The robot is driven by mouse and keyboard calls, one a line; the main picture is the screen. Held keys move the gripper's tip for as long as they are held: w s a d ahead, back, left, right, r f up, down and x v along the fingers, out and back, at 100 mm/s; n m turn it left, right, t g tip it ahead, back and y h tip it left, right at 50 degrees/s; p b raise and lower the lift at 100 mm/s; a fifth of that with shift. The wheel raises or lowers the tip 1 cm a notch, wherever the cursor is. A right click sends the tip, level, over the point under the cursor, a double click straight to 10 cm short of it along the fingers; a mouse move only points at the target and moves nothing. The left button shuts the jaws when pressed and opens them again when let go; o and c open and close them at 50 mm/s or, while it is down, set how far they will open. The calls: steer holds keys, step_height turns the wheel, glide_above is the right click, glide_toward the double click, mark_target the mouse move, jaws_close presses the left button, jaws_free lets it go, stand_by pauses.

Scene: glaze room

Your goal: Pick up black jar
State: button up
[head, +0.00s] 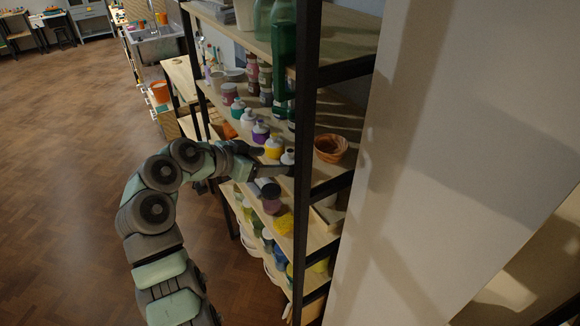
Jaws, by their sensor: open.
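My arm reaches from the lower left to the middle board of the shelf (318,133) in the head view. My gripper (278,161) is open at the board's near end, its fingers beside a small white-capped jar (289,157). This jar closes a row of similar jars and looks like the black jar, but the fingers hide most of its body, so its colour is unclear. I cannot tell whether the fingers touch it. A yellow jar (273,148) stands just behind, and a purple jar (261,133) behind that.
A terracotta-coloured bowl (331,148) stands right of the gripper. A dark shelf post (306,110) rises close by. Tall green bottles (283,50) stand above. A dark-lidded reddish jar (271,203) and several paint containers stand on lower boards. The wooden floor (60,180) at left is clear.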

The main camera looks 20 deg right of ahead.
mark_target(288, 159)
steer(key=p+x, duration=0.2)
steer(key=x, duration=0.6)
steer(key=shift+w+d, duration=0.2)
steer(key=shift+d, duration=0.25)
jaws_close()
stand_by(0.4)
